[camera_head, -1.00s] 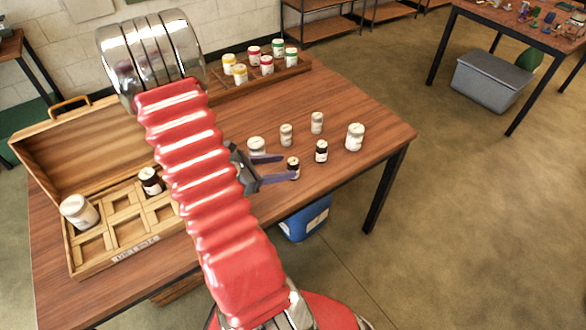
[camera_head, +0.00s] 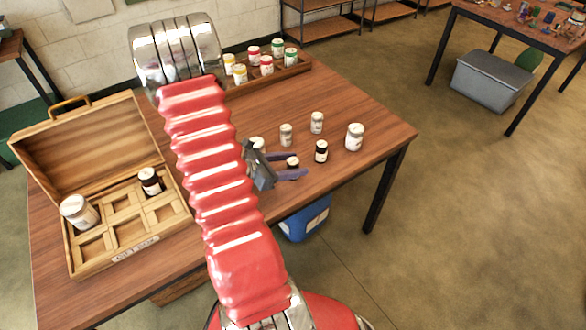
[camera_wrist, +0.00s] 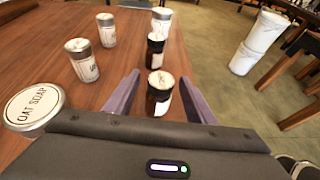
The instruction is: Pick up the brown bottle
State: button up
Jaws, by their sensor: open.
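A small dark brown bottle with a pale lid (camera_wrist: 160,98) stands between my gripper's two fingers in the wrist view. In the head view its top (camera_head: 292,161) shows, with its lower part hidden behind a finger. My gripper (camera_wrist: 160,78) is open, with one finger on each side of the bottle; I cannot tell whether either touches it. A second brown bottle (camera_head: 321,152) stands just beyond, and in the wrist view (camera_wrist: 155,52) it is behind the first. A third brown bottle (camera_head: 150,182) is in a compartment of the wooden box (camera_head: 129,232).
White jars (camera_head: 355,137) stand around the bottles, one labelled "OAT SOAP" (camera_wrist: 34,106) close to my gripper's left. A rack (camera_head: 297,72) of coloured-lid jars is at the back of the table (camera_head: 375,112). A larger white jar (camera_head: 79,211) sits in the box.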

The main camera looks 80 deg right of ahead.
aim_at(293, 161)
jog(key=shift+c, duration=0.6)
jog(key=c, duration=1.1)
jog(key=shift+o, duration=0.2)
jog(key=shift+r, duration=0.1)
jog(key=shift+r, duration=4.95)
